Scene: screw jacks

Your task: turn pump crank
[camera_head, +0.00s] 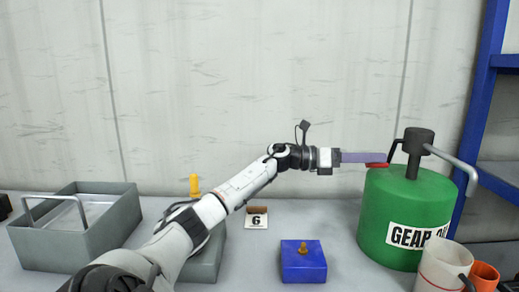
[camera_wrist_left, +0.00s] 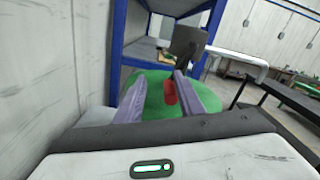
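A green gear oil drum (camera_head: 385,210) stands at the right of the bench. A dark pump head (camera_head: 417,141) rises from its top. The grey crank (camera_head: 452,160) runs right from the head and bends down at its end. A red cap (camera_head: 376,165) sits on the drum top. My left gripper (camera_head: 386,158) reaches in from the left, just left of the pump head and near the cap. In the left wrist view its fingers (camera_wrist_left: 160,76) are apart, with the red cap (camera_wrist_left: 170,93) seen between them and the dark pump head (camera_wrist_left: 188,42) beyond. My right gripper is not in view.
A white mug (camera_head: 440,265) and an orange cup (camera_head: 484,277) stand before the drum. Blue shelving (camera_head: 480,100) stands at the right.

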